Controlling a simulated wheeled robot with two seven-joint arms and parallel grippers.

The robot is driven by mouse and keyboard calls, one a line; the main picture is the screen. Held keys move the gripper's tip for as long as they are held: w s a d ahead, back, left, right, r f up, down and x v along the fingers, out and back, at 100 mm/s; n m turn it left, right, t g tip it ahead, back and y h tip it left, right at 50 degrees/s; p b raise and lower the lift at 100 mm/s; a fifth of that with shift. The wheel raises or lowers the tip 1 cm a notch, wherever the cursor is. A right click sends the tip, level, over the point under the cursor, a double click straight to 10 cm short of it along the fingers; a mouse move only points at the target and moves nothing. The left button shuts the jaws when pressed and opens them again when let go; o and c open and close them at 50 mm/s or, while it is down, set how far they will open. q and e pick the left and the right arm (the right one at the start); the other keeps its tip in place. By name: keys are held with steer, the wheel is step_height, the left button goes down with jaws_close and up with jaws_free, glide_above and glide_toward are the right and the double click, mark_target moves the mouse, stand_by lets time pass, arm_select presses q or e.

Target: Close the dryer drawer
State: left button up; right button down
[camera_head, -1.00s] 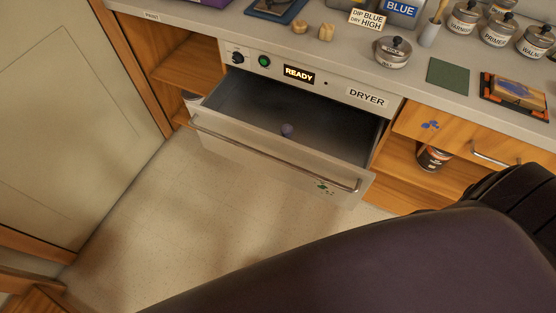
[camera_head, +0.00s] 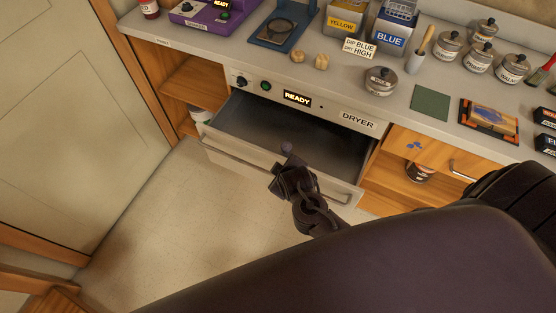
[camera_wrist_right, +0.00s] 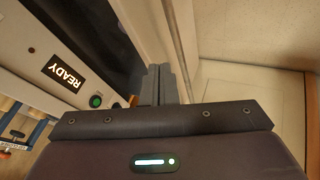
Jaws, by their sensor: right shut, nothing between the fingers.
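The dryer (camera_head: 320,107) is built in under the counter, with a lit READY display and a DRYER label. Its drawer (camera_head: 215,150) stands open, and a small purple ball-like thing (camera_head: 287,148) shows in it. My right gripper (camera_head: 285,166) is shut and empty at the middle of the drawer front, and covers part of its bar handle (camera_head: 238,163). In the right wrist view the shut fingers (camera_wrist_right: 159,82) point at the drawer front (camera_wrist_right: 150,28); I cannot tell whether they touch. My left gripper is not in view.
The counter above holds yellow and blue containers (camera_head: 392,28), a lidded jar (camera_head: 381,80) and a green square (camera_head: 430,102). Open shelves (camera_head: 195,90) are left of the dryer. A wooden drawer (camera_head: 435,150) is at right. The floor (camera_head: 170,220) in front is clear.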

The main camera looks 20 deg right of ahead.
steer(key=x, duration=0.9)
steer(key=shift+w, duration=0.55)
steer(key=shift+f, duration=0.1)
steer(key=shift+d, duration=0.1)
steer(key=w+d+b, duration=0.5)
steer(key=w+d, duration=0.6)
steer(key=d, duration=0.2)
steer(key=shift+w+d, duration=0.25)
steer(key=shift+w, duration=0.05)
